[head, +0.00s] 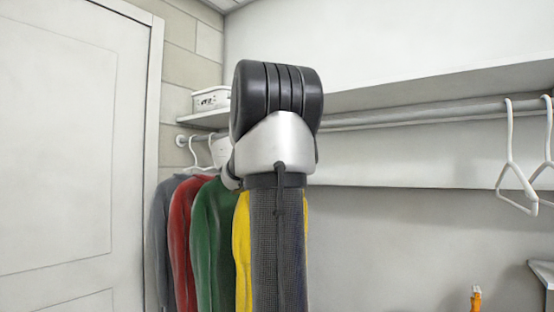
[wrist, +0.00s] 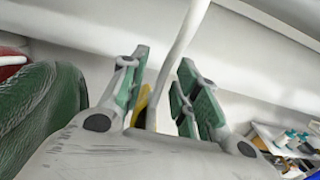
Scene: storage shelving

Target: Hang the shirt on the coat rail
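A yellow shirt (head: 241,240) hangs beside the green shirt, mostly hidden behind my arm in the head view. A small bit of yellow (wrist: 141,104) shows by the left finger in the wrist view. The coat rail (head: 415,112) runs along the wall under the shelf. My gripper (wrist: 164,60) has its green fingers apart. A thin white bar, seemingly part of a hanger (wrist: 180,40), passes between them, with gaps visible. The gripper's fingers are hidden behind my arm in the head view. Whether the yellow shirt's hanger rests on the rail cannot be told.
Grey (head: 160,235), red (head: 181,230) and green (head: 212,235) garments hang at the rail's left end, by a door (head: 70,150). Empty white hangers (head: 515,160) hang at the right. The rail between my arm and these hangers is clear. A white box (head: 211,99) sits on the shelf.

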